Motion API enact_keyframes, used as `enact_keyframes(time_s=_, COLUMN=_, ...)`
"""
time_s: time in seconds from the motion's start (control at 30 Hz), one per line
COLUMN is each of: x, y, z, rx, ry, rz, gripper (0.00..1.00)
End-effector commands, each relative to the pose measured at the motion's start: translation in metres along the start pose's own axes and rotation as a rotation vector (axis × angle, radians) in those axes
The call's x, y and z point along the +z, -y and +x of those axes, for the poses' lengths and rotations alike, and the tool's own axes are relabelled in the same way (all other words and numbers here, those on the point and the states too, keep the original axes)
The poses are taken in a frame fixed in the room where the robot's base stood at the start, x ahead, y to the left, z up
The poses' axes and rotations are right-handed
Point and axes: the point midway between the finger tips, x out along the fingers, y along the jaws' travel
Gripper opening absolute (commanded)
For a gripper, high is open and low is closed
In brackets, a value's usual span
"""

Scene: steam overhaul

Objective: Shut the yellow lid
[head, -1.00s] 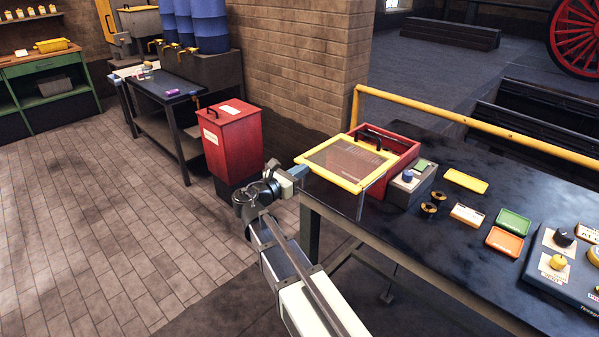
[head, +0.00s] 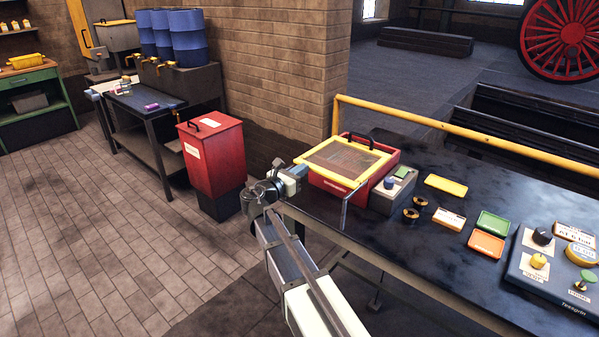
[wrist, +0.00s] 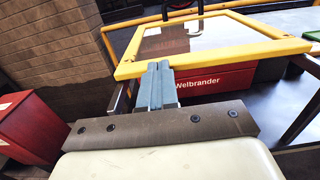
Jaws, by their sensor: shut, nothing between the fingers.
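The yellow lid (head: 384,162) is a yellow frame around a see-through panel. It lies over most of a red box (head: 335,188) at the table's left end. A strip of the box's red top and a black handle (head: 358,138) show behind it. In the wrist view the lid's front bar (wrist: 215,59) spans the picture, above the red front marked "Welbrander" (wrist: 215,82). My gripper (head: 299,170) is shut and empty at the lid's front left side. Its fingertips (wrist: 160,66) overlap the front bar in the wrist view; contact is not certain.
A grey box with knobs (head: 396,190) stands close right of the red box. A yellow rail (head: 430,122) runs along the table's back. A thin metal bar (head: 345,212) sticks out in front of the box. A red bin (head: 213,155) stands left on the floor.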

Motion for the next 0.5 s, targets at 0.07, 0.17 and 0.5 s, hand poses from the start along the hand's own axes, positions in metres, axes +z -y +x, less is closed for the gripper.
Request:
enact_keyframes(time_s=0.07, x=0.000, y=0.000, z=-0.001, rx=0.000, ry=0.000, rz=0.000, gripper=0.00)
enact_keyframes(time_s=0.17, x=0.000, y=0.000, z=-0.006, rx=0.001, ry=0.000, rz=0.000, gripper=0.00)
enact_keyframes(time_s=0.5, x=0.000, y=0.001, z=-0.061, rx=0.003, ry=0.000, rz=0.000, gripper=0.00)
